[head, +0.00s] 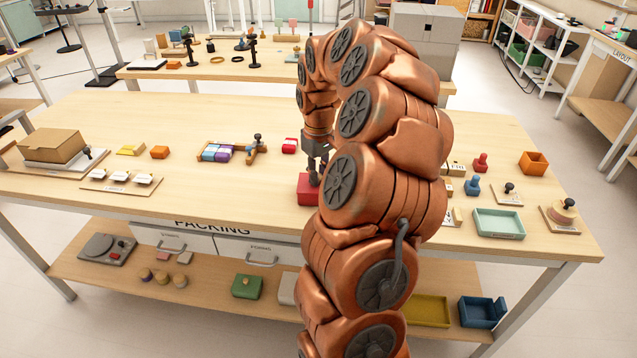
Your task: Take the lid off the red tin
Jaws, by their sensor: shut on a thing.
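The red tin (307,189) is on the front part of the packing table, left of my arm, which hides its right side. My gripper (317,174) points down at the tin's top and is shut on its lid. The lid's handle is hidden between the fingers. No gap shows between lid and tin, but the view is too small to tell for sure whether the lid is seated.
A small red block (289,146) lies behind the tin. A wooden holder with coloured blocks (217,152) stands to the left. A teal tray (499,223) and an orange box (533,163) are to the right.

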